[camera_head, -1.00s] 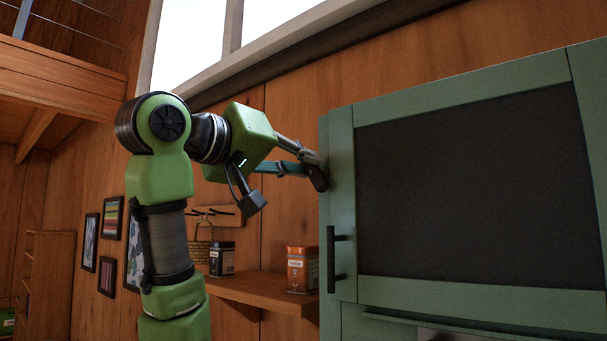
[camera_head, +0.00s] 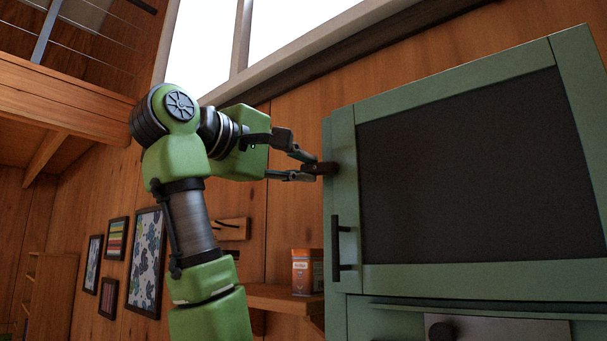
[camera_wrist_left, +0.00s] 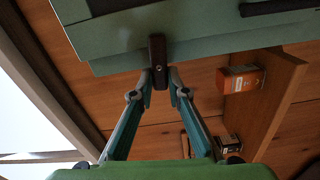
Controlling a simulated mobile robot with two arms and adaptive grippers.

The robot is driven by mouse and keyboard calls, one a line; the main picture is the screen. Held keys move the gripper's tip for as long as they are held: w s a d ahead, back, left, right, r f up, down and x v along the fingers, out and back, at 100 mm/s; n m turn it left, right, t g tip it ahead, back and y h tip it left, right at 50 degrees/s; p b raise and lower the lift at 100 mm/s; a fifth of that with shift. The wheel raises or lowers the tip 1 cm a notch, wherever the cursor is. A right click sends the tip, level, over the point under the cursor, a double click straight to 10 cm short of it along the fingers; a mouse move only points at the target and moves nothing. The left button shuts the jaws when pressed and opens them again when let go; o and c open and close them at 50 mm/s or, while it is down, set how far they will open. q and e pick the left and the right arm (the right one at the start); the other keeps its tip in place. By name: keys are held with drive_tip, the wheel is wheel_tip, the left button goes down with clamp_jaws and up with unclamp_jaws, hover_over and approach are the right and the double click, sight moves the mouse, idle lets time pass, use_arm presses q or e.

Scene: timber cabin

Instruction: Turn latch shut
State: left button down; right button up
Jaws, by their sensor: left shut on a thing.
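The latch (camera_head: 321,169) is a small dark bar at the upper left edge of the green cabinet door (camera_head: 341,210). In the head view it lies about level, sticking out to the left. My left gripper (camera_head: 312,170) is shut on it, with the fingers coming from the left. In the left wrist view the two teal fingers (camera_wrist_left: 160,84) close around the lower end of the latch (camera_wrist_left: 157,50), whose upper end lies against the green cabinet. The fingers partly cover the latch. My right gripper is not in view.
A black door handle (camera_head: 336,248) stands below the latch. An orange tin (camera_head: 307,272) sits on a wooden shelf (camera_head: 272,297) left of the cabinet. A dark knob (camera_head: 441,332) is below the door. Framed pictures (camera_head: 146,262) hang on the left wall.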

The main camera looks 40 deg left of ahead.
use_arm(q)
drive_tip(key=shift+f+n+b, duration=0.1)
drive_tip(key=shift+n+b, duration=0.2)
drive_tip(key=shift+n, duration=0.3)
drive_tip(key=c, duration=2)
unclamp_jaws()
drive_tip(key=shift+o, duration=0.2)
drive_tip(key=shift+a, duration=0.15)
drive_tip(key=shift+s, duration=0.1)
drive_tip(key=s, duration=1.1)
drive_tip(key=shift+s+a, duration=0.35)
drive_tip(key=shift+a, duration=0.1)
